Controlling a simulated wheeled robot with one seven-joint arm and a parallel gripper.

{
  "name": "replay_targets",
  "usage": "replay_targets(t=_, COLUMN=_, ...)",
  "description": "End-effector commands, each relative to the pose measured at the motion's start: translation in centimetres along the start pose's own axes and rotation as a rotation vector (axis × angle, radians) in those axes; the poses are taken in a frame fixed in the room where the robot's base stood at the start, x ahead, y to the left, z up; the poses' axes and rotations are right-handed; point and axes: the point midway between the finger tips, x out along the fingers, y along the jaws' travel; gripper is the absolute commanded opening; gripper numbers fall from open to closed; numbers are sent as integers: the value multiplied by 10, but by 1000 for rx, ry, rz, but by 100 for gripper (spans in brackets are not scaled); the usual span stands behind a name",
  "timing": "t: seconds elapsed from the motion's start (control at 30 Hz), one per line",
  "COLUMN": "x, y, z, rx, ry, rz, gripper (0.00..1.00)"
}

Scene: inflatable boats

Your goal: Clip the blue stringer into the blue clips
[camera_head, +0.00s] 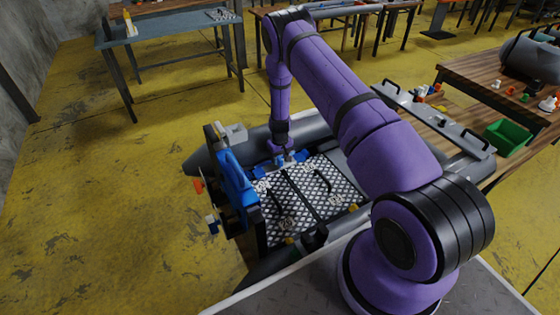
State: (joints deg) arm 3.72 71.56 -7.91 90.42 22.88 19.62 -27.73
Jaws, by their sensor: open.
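My arm reaches over a grey inflatable boat (218,150), and my gripper (283,158) points down at its far part. My gripper is small and partly hidden, but it looks open, with nothing clearly held. Small blue parts (259,171) lie close around it at the far edge of the checkered floor panels (285,203). They may be the blue clips or part of the stringer; I cannot tell which. A larger blue piece (236,180) stands upright at the boat's left end, apart from my gripper. No long blue stringer can be made out for certain.
A long grey board with black handles (436,118) lies on the wooden bench at right, near a green bin (508,137) and small bottles. A blue-grey table (170,36) stands at back left. The yellow floor at left is clear.

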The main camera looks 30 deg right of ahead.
Motion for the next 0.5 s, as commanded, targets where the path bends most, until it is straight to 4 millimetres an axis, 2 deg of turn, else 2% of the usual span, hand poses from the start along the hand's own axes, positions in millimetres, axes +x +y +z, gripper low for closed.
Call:
replay_targets(t=0.3, x=-60, y=0, z=-1, rx=0, ry=2, rz=0, gripper=49)
replay_targets(t=0.5, x=-82, y=0, z=0, rx=1, ry=1, rz=0, gripper=49)
